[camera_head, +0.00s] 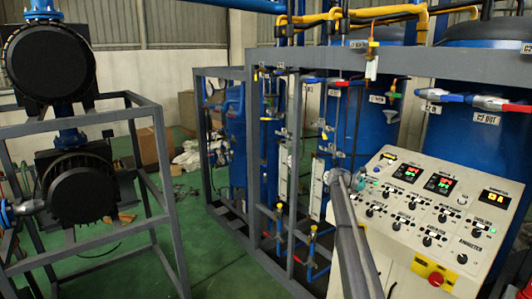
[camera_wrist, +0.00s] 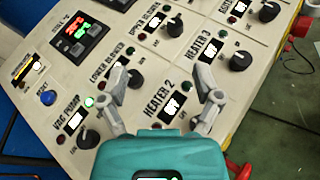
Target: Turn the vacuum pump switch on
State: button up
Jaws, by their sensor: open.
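The VAC PUMP switch (camera_wrist: 88,139) is a black knob on the sloping cream control panel (camera_wrist: 190,50), low at the left of the wrist view. A green lamp (camera_wrist: 88,102) and a red lamp (camera_wrist: 60,139) sit beside its label; the green one looks bright. I cannot tell which way the knob points. My gripper (camera_wrist: 161,84) is open and empty, its grey fingers spread above the LOWER BLOWER and HEATER 2 area, to the right of the VAC PUMP switch. In the head view my gripper (camera_head: 363,179) is over the upper left end of the panel (camera_head: 400,245).
Other knobs are close by, including LOWER BLOWER (camera_wrist: 135,78) and HEATER 3 (camera_wrist: 240,60). A blue button (camera_wrist: 48,98) is at the panel's left. A red emergency stop (camera_head: 436,279) is on the panel's front. A grey frame (camera_head: 250,150) with blue tanks stands behind.

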jog(key=s+a+f+m+y+b, duration=0.4)
jog(key=s+a+f, duration=0.5)
jog(key=s, duration=0.9)
jog(key=s+a+f+m+t+y+b, duration=0.1)
jog(key=s+a+f+m+y+b, duration=0.3)
jog(key=s+a+f, duration=0.6)
jog(key=s+a+f+m+t+y+b, duration=0.1)
jog(key=s+a+f+m+y+b, duration=0.3)
jog(key=s, duration=2.2)
jog(key=a+f+y+b, duration=0.2)
jog(key=a+f, duration=0.4)
jog(key=a, duration=0.3)
jog(key=shift+y, duration=0.8)
